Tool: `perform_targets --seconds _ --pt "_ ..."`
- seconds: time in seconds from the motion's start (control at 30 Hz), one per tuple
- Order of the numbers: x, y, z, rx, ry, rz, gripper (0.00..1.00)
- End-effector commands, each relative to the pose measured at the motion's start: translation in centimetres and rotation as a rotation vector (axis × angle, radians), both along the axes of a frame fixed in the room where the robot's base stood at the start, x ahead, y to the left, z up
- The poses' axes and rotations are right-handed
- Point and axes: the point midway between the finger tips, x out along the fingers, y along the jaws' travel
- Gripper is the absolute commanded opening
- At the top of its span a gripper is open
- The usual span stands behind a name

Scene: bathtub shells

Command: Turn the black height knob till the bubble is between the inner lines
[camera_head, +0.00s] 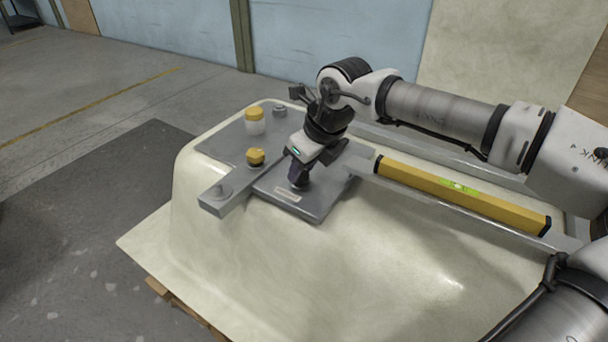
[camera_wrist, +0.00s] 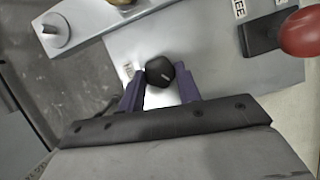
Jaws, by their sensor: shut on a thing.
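The black height knob (camera_wrist: 160,71) stands on a grey plate, with a short white mark on its top. My gripper (camera_wrist: 160,90) has its two dark fingers on either side of the knob and is shut on it. In the head view my gripper (camera_head: 300,178) points down at the grey plate (camera_head: 322,205), and it hides the knob. The yellow spirit level (camera_head: 463,197) lies on a long grey rail at the right. Its green vial (camera_head: 458,186) shows, but the bubble is too small to place against the lines.
The cream bathtub shell (camera_head: 330,270) lies under the fixture. A yellow knob (camera_head: 255,157) and a yellow-capped jar (camera_head: 255,121) stand left of my gripper. A red knob (camera_wrist: 300,31) is at the right in the wrist view. A grey bar (camera_head: 215,202) juts out front left.

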Motion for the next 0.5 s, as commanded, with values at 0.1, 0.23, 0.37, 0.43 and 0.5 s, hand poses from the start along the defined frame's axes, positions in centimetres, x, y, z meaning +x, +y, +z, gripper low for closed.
perform_targets --seconds 0.1,0.23,0.37,0.43,0.5 --pt "-0.06 -0.04 -0.22 -0.002 0.001 -0.040 0.11" --pt "-0.09 -0.03 -0.10 -0.002 0.001 -0.067 0.11" --pt "-0.10 -0.02 -0.02 -0.001 0.002 -0.077 0.11" --pt "-0.10 -0.02 0.01 -0.002 0.001 -0.078 0.11" --pt "-0.10 -0.02 0.02 -0.002 0.002 -0.078 0.11"
